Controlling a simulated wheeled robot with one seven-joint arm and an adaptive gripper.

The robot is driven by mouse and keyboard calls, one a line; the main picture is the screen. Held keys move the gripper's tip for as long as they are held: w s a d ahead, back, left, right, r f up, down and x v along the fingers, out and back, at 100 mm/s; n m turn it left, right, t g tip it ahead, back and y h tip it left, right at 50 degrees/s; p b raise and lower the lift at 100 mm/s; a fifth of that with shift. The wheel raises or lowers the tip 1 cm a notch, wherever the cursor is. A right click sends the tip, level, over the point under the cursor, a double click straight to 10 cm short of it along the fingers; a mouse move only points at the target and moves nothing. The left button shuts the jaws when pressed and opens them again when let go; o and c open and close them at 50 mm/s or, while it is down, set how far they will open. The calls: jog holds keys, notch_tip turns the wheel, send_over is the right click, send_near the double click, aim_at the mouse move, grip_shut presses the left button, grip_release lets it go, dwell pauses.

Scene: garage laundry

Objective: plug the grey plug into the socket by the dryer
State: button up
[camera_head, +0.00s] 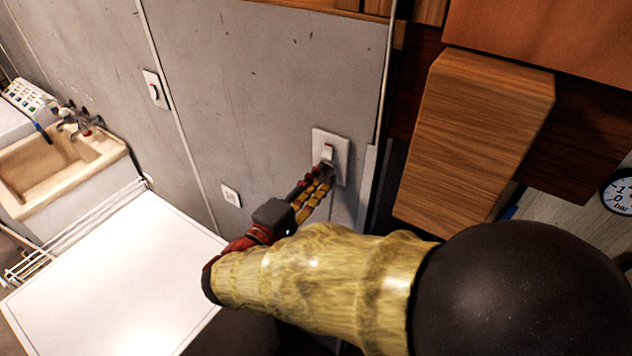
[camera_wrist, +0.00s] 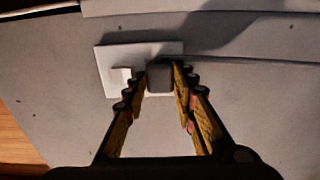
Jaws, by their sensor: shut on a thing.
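The grey plug (camera_wrist: 160,76) sits between the fingertips of my gripper (camera_wrist: 159,83) in the wrist view, and the gripper is shut on it. The plug is right in front of a white wall plate (camera_wrist: 108,58). A small white rocker (camera_wrist: 121,75) is on the plate, left of the plug. I cannot tell whether the plug's pins are in the socket, as the plug hides its holes. In the head view my gripper (camera_head: 327,172) reaches the lower part of the same plate (camera_head: 341,146), below its rocker (camera_head: 327,152).
A white-topped appliance (camera_head: 110,275) stands below left, with a wire rack (camera_head: 75,232) along its edge. A second wall plate (camera_head: 231,195) is lower left, and a switch (camera_head: 153,88) is farther left. A wooden cabinet (camera_head: 475,130) juts out right of the plate.

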jog(key=o, duration=1)
jog(key=shift+w, duration=0.1)
jog(key=shift+o, duration=0.8)
jog(key=v, duration=1.2)
